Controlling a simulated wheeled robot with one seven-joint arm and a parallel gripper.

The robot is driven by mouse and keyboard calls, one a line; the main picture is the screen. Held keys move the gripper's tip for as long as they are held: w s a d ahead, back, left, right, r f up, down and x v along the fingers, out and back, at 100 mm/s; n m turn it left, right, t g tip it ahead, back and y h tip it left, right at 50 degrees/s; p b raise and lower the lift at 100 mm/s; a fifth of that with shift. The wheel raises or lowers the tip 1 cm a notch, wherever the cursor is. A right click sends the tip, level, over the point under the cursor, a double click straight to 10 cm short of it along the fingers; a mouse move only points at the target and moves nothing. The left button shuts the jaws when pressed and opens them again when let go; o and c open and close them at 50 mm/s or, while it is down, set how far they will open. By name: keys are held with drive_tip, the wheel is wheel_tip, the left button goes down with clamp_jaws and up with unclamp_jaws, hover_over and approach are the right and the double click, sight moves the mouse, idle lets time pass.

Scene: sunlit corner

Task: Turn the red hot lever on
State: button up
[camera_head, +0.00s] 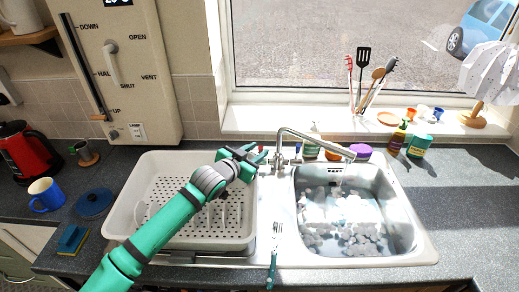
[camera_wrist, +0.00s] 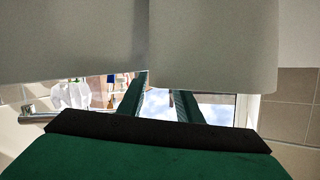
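The steel mixer tap (camera_head: 310,141) stands behind the sink, its spout reaching right over the basin. A small bit of red (camera_head: 262,148), apparently the hot lever, shows left of the tap, mostly hidden by my gripper. A blue lever (camera_head: 298,148) is on the tap's right side. My gripper (camera_head: 257,153) is over the back right corner of the drying rack, right beside the red bit; I cannot tell whether they touch. In the wrist view its two green fingers (camera_wrist: 160,95) are apart with nothing seen between them.
A white drying rack (camera_head: 120,212) lies under my arm. The sink (camera_head: 398,244) holds foamy water. A blue mug (camera_head: 47,195) and red kettle (camera_head: 28,152) are at left.

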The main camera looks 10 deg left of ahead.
drive_tip(key=v, duration=0.7)
drive_tip(key=shift+s, duration=0.25)
drive_tip(key=shift+a, duration=0.2)
